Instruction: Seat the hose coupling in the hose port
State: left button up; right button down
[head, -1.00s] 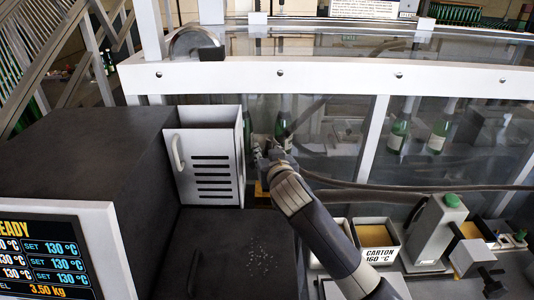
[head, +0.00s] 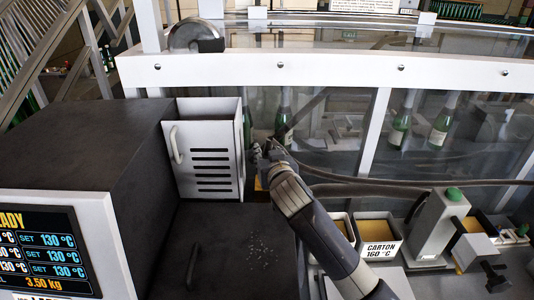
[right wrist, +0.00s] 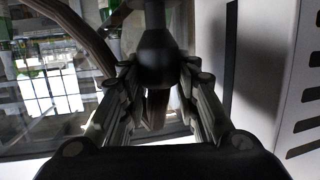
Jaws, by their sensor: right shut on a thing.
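My right gripper (head: 260,151) is in front of the glass, just right of the white slotted box. In the right wrist view its fingers (right wrist: 153,88) are shut on a dark, rounded piece, which looks like the hose coupling (right wrist: 157,58). The lower part of that piece is between the fingers. In the head view the gripper and arm hide the coupling. A dark hose (head: 420,183) runs along the front of the glass to the right; a thick hose also curves through the upper left of the wrist view (right wrist: 76,24). I cannot make out the hose port. My left gripper is out of view.
The white slotted box (head: 206,155) stands close left of the gripper; its slots also show at the wrist view's right edge. A dark machine with a display (head: 48,250) fills the left. Green bottles (head: 284,112) stand behind glass. A carton glue tray (head: 378,243) is right of my arm.

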jog(key=shift+f+b, duration=0.7)
jog(key=shift+f, duration=0.4)
jog(key=c, duration=1.2)
grip_release()
jog(key=shift+o, duration=0.2)
jog(key=v, duration=1.2)
jog(key=shift+s+f, duration=0.1)
